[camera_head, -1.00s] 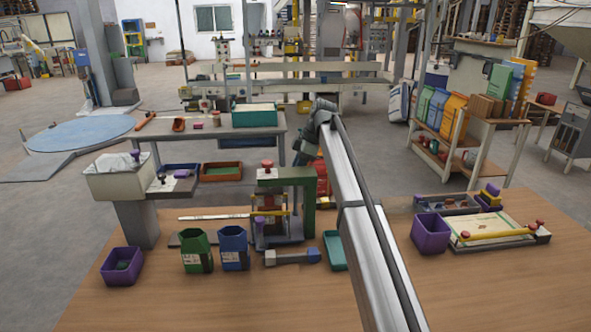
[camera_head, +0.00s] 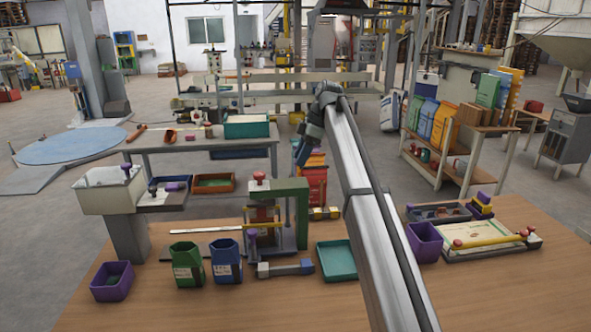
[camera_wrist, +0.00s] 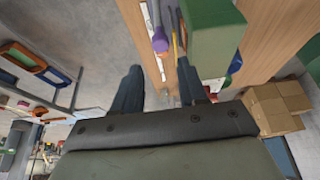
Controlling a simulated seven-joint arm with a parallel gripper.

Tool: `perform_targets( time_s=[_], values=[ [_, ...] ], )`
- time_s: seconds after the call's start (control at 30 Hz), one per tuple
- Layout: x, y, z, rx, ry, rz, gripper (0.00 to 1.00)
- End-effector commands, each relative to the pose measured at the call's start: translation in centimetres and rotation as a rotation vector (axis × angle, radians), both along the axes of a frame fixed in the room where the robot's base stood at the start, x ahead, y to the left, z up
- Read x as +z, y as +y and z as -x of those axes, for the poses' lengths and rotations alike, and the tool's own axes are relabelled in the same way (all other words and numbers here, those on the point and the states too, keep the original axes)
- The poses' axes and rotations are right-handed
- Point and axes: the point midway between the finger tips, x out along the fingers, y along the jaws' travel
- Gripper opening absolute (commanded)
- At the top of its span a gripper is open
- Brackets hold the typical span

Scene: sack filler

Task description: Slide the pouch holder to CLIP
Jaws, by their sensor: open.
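The green press frame (camera_head: 290,205) with a red knob stands on the wooden bench left of my arm. A small fixture with a purple knob (camera_head: 251,235) and a yellow bar sits at its front; this may be the pouch holder, but I cannot tell surely. No CLIP label is readable. My gripper (camera_head: 302,158) hangs behind and right of the green frame, partly hidden by my arm. In the wrist view its two dark fingers (camera_wrist: 159,92) are spread and empty. A purple handle (camera_wrist: 157,28) and a green block (camera_wrist: 213,35) show beyond them, apart from the fingers.
Green (camera_head: 186,264) and blue (camera_head: 226,262) pouches stand at the front left, near a purple bin (camera_head: 111,289). A dumbbell-shaped tool (camera_head: 285,269) and a teal tray (camera_head: 338,273) lie nearby. Another purple bin (camera_head: 425,242) stands right of my arm. The front bench is mostly clear.

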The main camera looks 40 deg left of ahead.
Motion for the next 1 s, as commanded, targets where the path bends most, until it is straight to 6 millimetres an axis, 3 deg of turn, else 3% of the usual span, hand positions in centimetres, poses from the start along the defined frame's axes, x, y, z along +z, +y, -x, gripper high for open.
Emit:
perform_targets(
  time_s=[0.1, 0.33, 1.0],
  values=[
    [1.9, -0.5, -0.7, -0.001, -0.001, -0.001, 0.42],
    [3.8, -1.1, -1.2, 0.000, -0.001, -0.001, 0.42],
    [4.1, -1.3, -1.3, -0.002, -0.001, -0.001, 0.42]
  ],
)
